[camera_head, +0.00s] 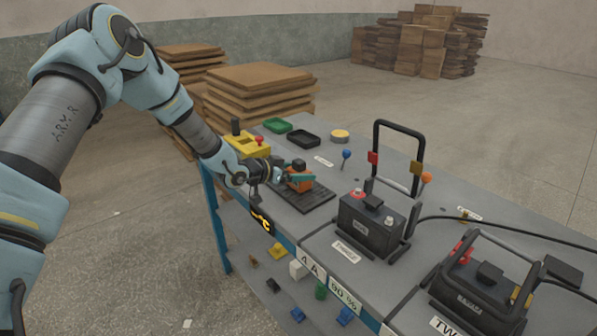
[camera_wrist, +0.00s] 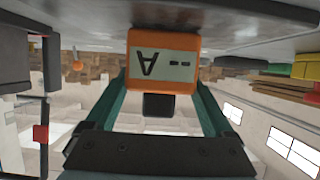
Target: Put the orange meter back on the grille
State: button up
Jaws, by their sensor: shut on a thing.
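The orange meter (camera_head: 298,184) is at the far left part of the table, over the black grille (camera_head: 312,202). My gripper (camera_head: 291,176) is shut on the meter, with a teal finger on either side. In the wrist view the orange meter (camera_wrist: 162,40) sits between the teal fingers (camera_wrist: 165,95), its grey display facing me and a black knob beside it. That view is upside down, with the table surface along the top. The meter is at or just above the grille; I cannot tell whether it touches. Part of the grille is hidden by the meter and gripper.
Black batteries with tall handles (camera_head: 370,225) (camera_head: 475,295) stand to the right, with a black cable crossing the table. A yellow block (camera_head: 246,145), a green tray (camera_head: 277,125) and a black tray (camera_head: 304,139) lie behind. Wooden pallets (camera_head: 262,90) stand beyond the table.

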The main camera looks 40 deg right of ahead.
jog(key=o, duration=1.5)
jog(key=shift+a+r, duration=0.1)
jog(key=shift+a, duration=0.05)
jog(key=b+v, duration=0.3)
jog(key=v, duration=0.8)
jog(key=shift+a+r, duration=0.1)
jog(key=shift+a, duration=0.3)
